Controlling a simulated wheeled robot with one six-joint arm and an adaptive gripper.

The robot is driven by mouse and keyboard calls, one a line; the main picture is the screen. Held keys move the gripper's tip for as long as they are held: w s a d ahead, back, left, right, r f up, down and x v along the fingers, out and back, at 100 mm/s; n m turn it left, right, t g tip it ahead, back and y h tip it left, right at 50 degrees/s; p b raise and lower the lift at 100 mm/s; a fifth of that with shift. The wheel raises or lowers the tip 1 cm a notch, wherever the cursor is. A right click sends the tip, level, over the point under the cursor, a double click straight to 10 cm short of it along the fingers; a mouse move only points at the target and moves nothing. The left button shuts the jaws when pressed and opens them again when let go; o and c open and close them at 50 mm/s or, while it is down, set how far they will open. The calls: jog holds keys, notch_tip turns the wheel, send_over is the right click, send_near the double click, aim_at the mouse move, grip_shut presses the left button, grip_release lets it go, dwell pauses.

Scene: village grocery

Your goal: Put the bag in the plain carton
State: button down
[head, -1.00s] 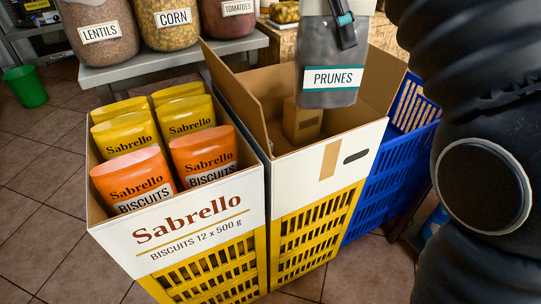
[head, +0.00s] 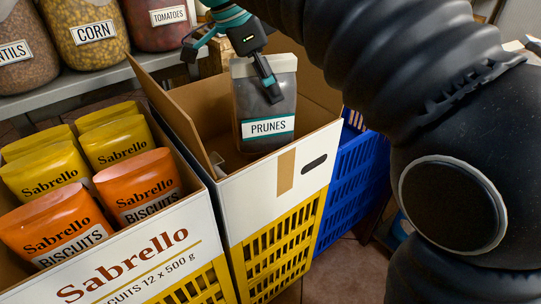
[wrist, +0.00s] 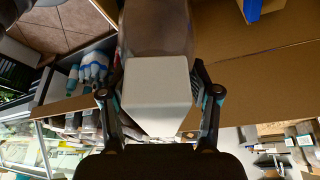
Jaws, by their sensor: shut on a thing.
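The bag is a dark grey pouch labelled PRUNES (head: 266,108) with a pale folded top; it hangs upright, its lower part inside the mouth of the plain carton. My gripper (head: 258,62) is shut on the bag's top from above. In the wrist view the pale top of the bag (wrist: 157,95) sits between the two fingers of my gripper (wrist: 160,100). The plain carton (head: 305,165), white outside and brown inside, stands open with flaps up on a yellow crate. The bag's base is near the carton's front wall; whether it touches the carton's floor is hard to tell.
Left of it stands the open Sabrello carton (head: 150,262) with yellow and orange biscuit bags. A blue crate (head: 350,185) is behind to the right. Jars, including one of corn (head: 90,40), line a shelf at the back. The plain carton's raised left flap (head: 165,105) stands beside the bag.

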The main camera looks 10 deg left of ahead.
aim_at(255, 125)
notch_tip(255, 125, down, 16)
jog(key=b, duration=0.2)
jog(key=shift+b, duration=0.4)
jog(key=shift+c, duration=1.2)
grip_release()
jog(key=shift+f, duration=0.1)
jog(key=shift+p+v, duration=0.7)
jog(key=shift+v, duration=3.15)
jog(key=shift+d, duration=0.1)
